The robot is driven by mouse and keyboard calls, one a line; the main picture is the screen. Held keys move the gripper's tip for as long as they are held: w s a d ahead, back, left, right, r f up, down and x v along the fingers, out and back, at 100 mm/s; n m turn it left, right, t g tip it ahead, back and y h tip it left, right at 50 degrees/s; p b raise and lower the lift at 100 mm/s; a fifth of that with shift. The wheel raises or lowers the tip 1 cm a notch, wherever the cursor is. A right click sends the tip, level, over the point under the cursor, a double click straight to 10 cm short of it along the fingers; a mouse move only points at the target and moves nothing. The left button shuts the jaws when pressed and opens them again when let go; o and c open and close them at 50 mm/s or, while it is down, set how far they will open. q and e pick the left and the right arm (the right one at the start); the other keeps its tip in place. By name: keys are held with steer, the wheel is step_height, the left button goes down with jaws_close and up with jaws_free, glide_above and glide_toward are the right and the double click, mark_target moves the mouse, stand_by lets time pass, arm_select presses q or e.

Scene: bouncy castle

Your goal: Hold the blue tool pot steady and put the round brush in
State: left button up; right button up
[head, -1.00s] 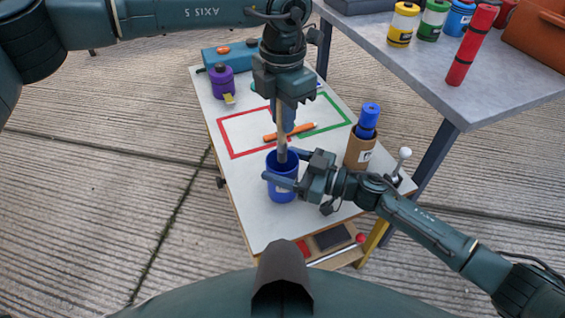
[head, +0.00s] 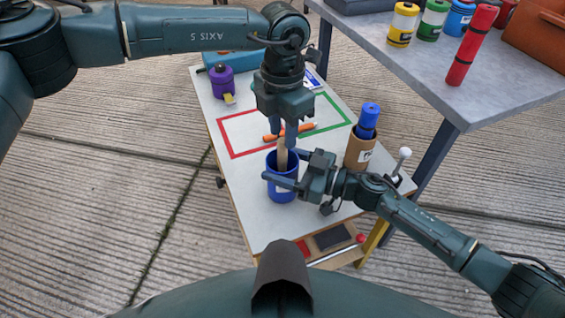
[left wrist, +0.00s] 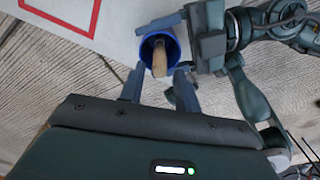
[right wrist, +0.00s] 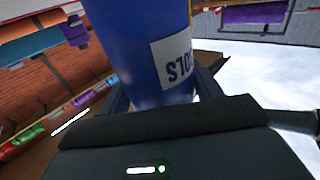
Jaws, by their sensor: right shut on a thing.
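The blue tool pot (head: 284,190) stands upright on the white table, and its label shows in the right wrist view (right wrist: 135,45). My right gripper (head: 281,170) is shut on the pot, its fingers on either side of it. The round brush (head: 282,158) is in the pot, with its wooden handle sticking up out of the mouth. Its lower end is hidden inside. The handle also shows in the left wrist view (left wrist: 159,60), leaning against the rim. My left gripper (head: 282,140) is open just above the pot, its fingers apart on either side of the handle's top.
A cardboard tube holder (head: 358,152) with a blue roll stands right of the pot. An orange marker (head: 272,137) lies behind it, by red and green outlines. A purple bottle (head: 221,80) is at the back left. A grey table (head: 440,75) stands at the right.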

arm_select(q)
steer(key=shift+o, duration=1)
step_height(320, 180, up, 12)
arm_select(e)
steer(key=o, duration=1.3)
steer(key=shift+c, duration=0.2)
